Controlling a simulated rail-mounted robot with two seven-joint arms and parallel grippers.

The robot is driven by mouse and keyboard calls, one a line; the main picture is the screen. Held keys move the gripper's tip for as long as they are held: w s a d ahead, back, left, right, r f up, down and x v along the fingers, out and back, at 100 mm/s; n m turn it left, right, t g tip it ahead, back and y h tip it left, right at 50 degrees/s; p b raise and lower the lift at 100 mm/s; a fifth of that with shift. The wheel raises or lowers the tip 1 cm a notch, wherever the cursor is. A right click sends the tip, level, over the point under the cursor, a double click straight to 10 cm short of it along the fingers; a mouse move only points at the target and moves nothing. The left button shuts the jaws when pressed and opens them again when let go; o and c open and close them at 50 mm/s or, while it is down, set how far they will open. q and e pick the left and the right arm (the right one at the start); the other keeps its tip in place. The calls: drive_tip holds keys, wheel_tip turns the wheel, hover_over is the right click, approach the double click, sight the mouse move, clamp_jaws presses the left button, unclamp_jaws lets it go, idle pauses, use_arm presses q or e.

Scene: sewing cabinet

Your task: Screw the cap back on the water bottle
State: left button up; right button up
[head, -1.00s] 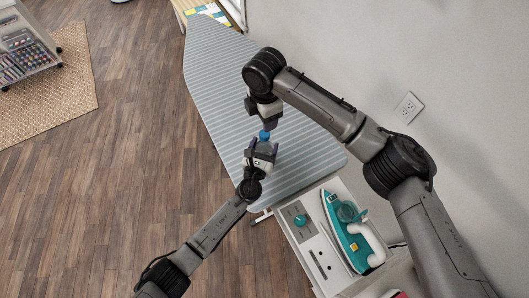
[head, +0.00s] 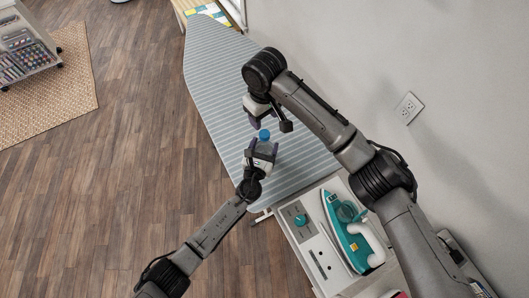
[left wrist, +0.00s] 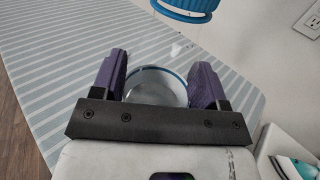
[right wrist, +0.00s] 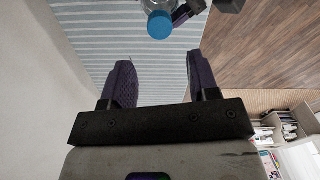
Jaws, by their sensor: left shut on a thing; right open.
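The clear water bottle (left wrist: 150,90) is between the purple fingers of my left gripper (head: 262,150), which is shut on it above the ironing board. The blue cap (head: 264,135) is at the top of the bottle; it also shows in the left wrist view (left wrist: 186,12) and over the bottle's mouth in the right wrist view (right wrist: 160,25). I cannot tell how tightly it sits. My right gripper (right wrist: 158,60) is open and empty, beyond the cap in the head view and apart from it. The bottle's lower part is mostly hidden by the left gripper.
The striped ironing board (head: 225,75) lies under both grippers. A teal iron (head: 347,235) stands on a white cabinet top (head: 312,250) with a teal knob at lower right. A wall with an outlet (head: 409,107) bounds the right. Wooden floor is open on the left.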

sight(265, 133)
drive_tip(key=shift+m, duration=1.1)
drive_tip(key=shift+f, duration=0.1)
drive_tip(key=shift+f, duration=3.95)
drive_tip(key=shift+c, duration=0.3)
drive_tip(key=c, duration=0.9)
drive_tip(key=o, duration=1.1)
drive_tip(key=shift+r, duration=0.15)
